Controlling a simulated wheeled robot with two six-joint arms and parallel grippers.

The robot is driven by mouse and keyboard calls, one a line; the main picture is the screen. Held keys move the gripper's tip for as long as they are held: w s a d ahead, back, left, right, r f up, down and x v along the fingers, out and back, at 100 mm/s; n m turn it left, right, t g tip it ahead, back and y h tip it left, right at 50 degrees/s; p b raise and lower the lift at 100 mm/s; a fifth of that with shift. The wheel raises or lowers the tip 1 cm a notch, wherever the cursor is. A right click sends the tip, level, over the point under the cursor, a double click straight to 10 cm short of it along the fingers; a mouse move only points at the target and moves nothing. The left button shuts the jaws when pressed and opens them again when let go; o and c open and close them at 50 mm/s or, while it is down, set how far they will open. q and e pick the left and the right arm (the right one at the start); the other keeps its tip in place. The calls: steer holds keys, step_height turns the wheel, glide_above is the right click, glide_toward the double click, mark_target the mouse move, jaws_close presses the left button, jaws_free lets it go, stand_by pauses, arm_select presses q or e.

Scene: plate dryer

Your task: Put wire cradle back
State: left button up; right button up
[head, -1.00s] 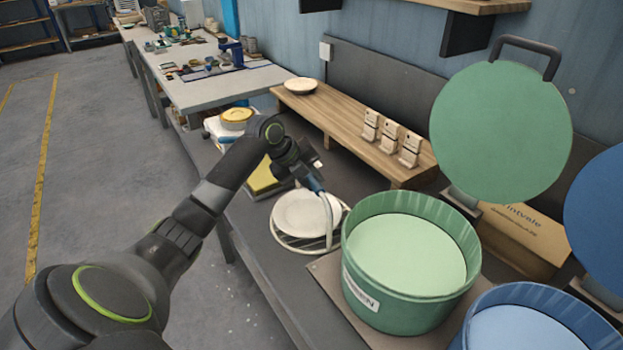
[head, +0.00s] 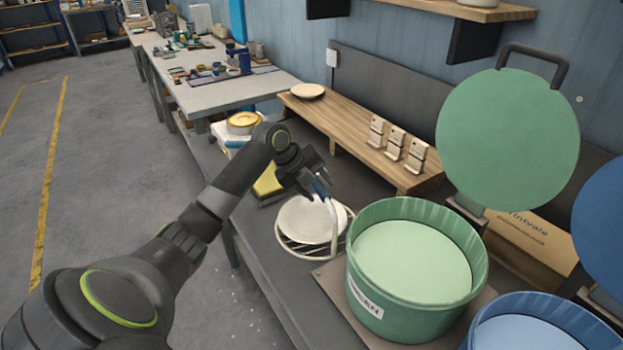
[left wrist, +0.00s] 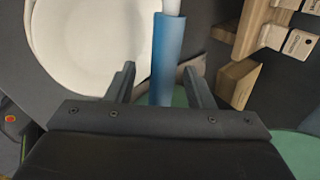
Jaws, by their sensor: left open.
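The wire cradle (head: 290,246) is a white wire ring stand with a tall curved handle. It rests on the dark bench, left of the green tub (head: 420,300), with a white plate (head: 305,220) on it. The handle ends in a blue grip (head: 321,188). My left gripper (head: 318,190) is at the top of the handle. In the left wrist view the blue grip (left wrist: 166,50) runs between the two open fingers, with a gap on each side, and the plate (left wrist: 95,40) lies beyond. My right gripper is not in view.
The green tub's round lid (head: 508,140) stands raised behind it. A blue tub (head: 540,310) is at the lower right. A wooden riser (head: 350,130) with several small stands runs along the wall. A yellow sponge-like block (head: 267,182) lies left of the plate.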

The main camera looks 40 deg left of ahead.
arm_select(q)
steer(key=b+v, duration=0.2)
steer(key=v, duration=1.5)
steer(key=shift+r+b, duration=0.2)
steer(key=shift+b, duration=0.2)
steer(key=shift+s+a, duration=0.1)
